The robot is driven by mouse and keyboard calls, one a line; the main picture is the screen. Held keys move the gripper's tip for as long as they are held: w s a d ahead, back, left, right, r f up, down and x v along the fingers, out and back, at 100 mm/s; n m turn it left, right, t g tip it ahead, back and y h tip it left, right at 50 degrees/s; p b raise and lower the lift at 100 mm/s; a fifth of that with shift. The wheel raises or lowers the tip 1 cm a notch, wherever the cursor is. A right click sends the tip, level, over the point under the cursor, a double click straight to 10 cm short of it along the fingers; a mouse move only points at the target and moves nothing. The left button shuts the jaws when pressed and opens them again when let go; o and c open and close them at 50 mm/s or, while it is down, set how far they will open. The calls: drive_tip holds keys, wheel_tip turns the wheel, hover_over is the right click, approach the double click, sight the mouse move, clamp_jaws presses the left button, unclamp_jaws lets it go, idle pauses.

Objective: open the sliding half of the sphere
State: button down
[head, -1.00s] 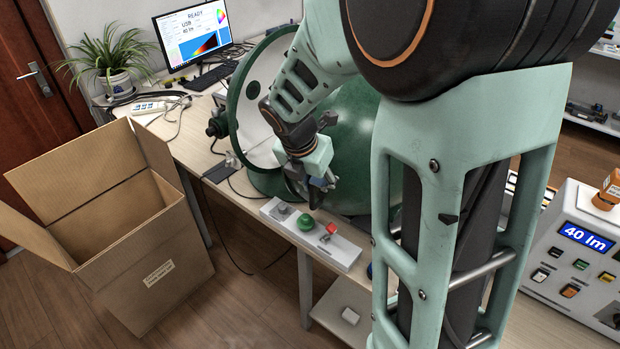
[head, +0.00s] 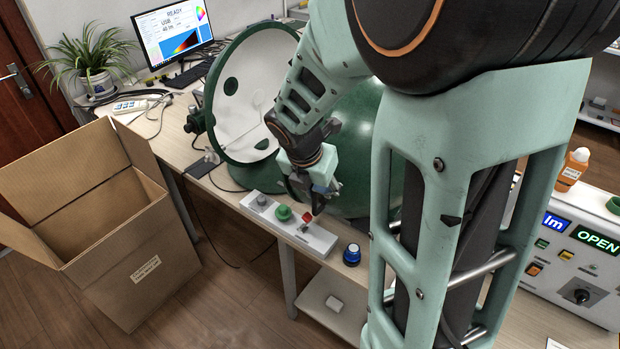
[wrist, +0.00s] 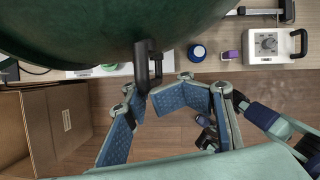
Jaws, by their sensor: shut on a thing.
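The sphere stands on the bench in two halves. The fixed-looking left half (head: 240,95) shows its white inside and green rim. The dark green right half (head: 372,125) is apart from it, partly hidden behind my arm. Its green underside (wrist: 110,25) fills the top of the wrist view, with a black handle (wrist: 142,65) hanging from it. My gripper (head: 318,196) is low in front of the green half, shut on the handle. The fingertips are partly hidden in the head view.
A white switch box (head: 318,240) with a green knob and red-capped switch lies below my gripper, beside a blue-capped jar (head: 351,255). An open cardboard box (head: 165,285) stands on the floor at left. A control panel (head: 560,285) at right reads OPEN.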

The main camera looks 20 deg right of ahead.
drive_tip(key=shift+s+d+f, duration=0.1)
drive_tip(key=shift+d, duration=0.05)
drive_tip(key=c, duration=2)
unclamp_jaws()
drive_tip(key=v, duration=0.7)
drive_tip(key=shift+r, duration=0.3)
